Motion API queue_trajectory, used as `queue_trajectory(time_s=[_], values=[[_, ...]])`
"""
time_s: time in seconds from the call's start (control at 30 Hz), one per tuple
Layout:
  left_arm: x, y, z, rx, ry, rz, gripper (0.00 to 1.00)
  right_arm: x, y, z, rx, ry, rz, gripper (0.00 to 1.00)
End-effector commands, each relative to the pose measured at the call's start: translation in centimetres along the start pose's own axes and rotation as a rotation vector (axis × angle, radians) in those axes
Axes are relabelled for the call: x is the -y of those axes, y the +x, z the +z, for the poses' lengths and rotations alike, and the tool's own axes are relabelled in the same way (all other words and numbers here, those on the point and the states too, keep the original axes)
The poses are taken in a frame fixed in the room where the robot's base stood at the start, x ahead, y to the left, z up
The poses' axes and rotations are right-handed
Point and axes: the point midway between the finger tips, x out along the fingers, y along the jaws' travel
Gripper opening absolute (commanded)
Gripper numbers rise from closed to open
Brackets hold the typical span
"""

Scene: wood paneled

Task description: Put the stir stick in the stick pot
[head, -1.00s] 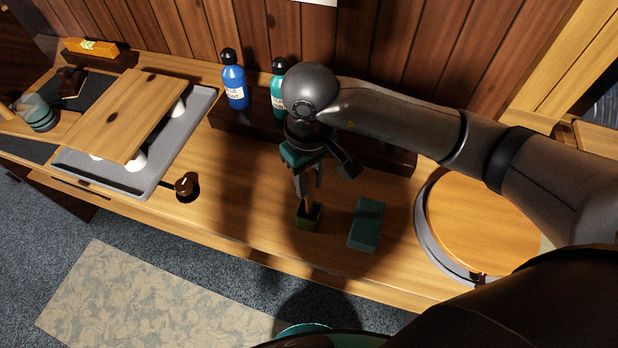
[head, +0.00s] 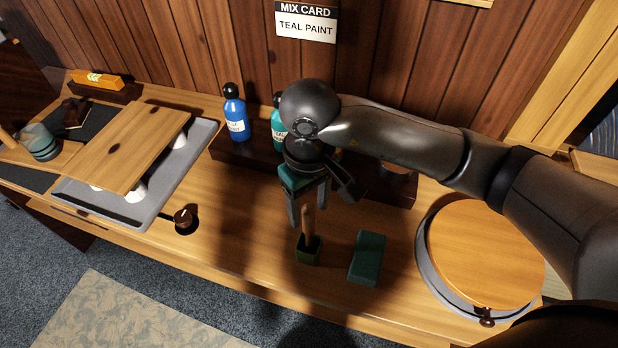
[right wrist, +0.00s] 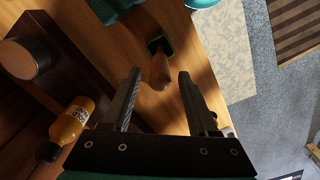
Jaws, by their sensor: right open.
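The stir stick (head: 307,222), a light brown wooden stick, stands upright in the small dark green stick pot (head: 309,251) on the wooden counter. Its lower end is hidden inside the pot. My right gripper (head: 309,207) is open above the pot, with its fingers apart on both sides of the stick's upper part. In the right wrist view the stick (right wrist: 160,72) shows between the open fingertips, with a gap to each, and the pot (right wrist: 154,44) lies beyond it. My left gripper is not in view.
A dark teal block (head: 367,257) lies right of the pot. A round wooden lid (head: 485,250) is farther right. Blue (head: 235,115) and teal (head: 279,127) bottles stand on a dark rack behind. A grey tray (head: 150,205) with a board is left.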

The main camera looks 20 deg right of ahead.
Motion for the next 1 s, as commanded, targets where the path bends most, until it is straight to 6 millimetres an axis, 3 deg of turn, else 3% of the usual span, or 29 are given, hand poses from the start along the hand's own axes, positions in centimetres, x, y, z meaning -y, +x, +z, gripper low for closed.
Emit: queue_trajectory(time_s=[0.2,0.43,0.63,1.0], values=[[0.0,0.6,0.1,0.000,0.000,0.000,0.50,-0.1,-4.6,-0.1,-0.006,-0.002,0.002,0.60],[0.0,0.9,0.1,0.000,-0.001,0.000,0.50,0.0,-8.0,-0.1,-0.004,0.000,0.000,0.60],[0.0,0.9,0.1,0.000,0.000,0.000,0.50,0.0,-9.1,0.0,-0.001,0.000,0.000,0.60],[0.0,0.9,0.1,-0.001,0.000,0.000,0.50,0.0,-9.2,0.0,0.000,0.000,0.000,0.60]])
